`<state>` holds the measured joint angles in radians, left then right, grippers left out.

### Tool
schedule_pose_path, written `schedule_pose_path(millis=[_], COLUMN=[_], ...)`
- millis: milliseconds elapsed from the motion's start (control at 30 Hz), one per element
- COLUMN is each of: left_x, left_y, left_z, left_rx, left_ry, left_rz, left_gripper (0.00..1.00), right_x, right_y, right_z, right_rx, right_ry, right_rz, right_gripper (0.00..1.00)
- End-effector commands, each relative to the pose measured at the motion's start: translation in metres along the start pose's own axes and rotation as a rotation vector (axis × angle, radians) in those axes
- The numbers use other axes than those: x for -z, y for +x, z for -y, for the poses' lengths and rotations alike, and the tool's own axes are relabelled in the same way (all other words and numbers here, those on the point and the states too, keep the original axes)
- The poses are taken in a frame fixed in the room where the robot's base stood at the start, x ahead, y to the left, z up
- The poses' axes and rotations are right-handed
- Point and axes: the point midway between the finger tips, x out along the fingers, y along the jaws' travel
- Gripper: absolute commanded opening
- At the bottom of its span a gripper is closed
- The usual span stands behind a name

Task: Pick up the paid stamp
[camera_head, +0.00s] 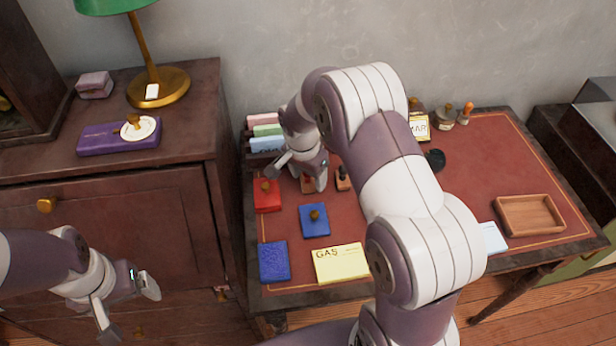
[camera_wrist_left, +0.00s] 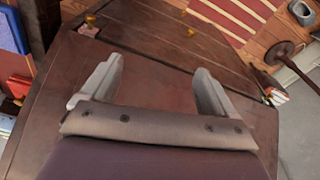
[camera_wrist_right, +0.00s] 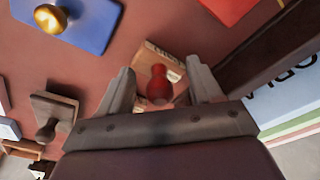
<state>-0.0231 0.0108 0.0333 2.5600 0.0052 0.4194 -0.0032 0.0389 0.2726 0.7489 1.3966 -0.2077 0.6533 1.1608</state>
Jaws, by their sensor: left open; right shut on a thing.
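A stamp with a red knob handle (camera_wrist_right: 158,84) and a wooden block base (camera_wrist_right: 152,57) is between the fingers of my right gripper (camera_wrist_right: 165,88) in the right wrist view. The lettering on its base is too small to read surely. In the head view my right gripper (camera_head: 300,178) is low over the red desk top, beside the red pad, and its arm hides part of the desk. My right gripper is shut on this stamp. My left gripper (camera_head: 130,308) is open and empty, in front of the dark cabinet; its spread fingers show in the left wrist view (camera_wrist_left: 155,88).
Nearby lie a red pad (camera_head: 267,202), a blue pad (camera_head: 306,229) with a gold-knobbed stamp, another stamp (camera_head: 343,180), a blue book (camera_head: 273,261) and a yellow GAS card (camera_head: 340,265). A wooden tray (camera_head: 529,215) is at right.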

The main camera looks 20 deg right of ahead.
Motion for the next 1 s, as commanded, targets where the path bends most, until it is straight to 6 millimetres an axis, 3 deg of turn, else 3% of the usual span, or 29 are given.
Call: schedule_pose_path(millis=[267, 700, 1000], left_x=[0.001, 0.001, 0.001], left_y=[-0.004, -0.007, -0.008], left_z=[0.0, 0.0, 0.0], left_rx=[0.0, 0.0, 0.0], left_ry=[0.0, 0.0, 0.0], left_rz=[0.0, 0.0, 0.0], left_gripper=[0.89, 0.89, 0.89], right_x=[0.008, 0.053, 0.062], right_y=[-0.042, -0.091, -0.1], right_z=[0.0, -0.09, -0.107], right_rx=[0.003, 0.001, 0.001], right_ry=[0.001, 0.005, 0.0], right_rz=[-0.003, -0.002, -0.001], right_gripper=[0.34, 0.34, 0.34])
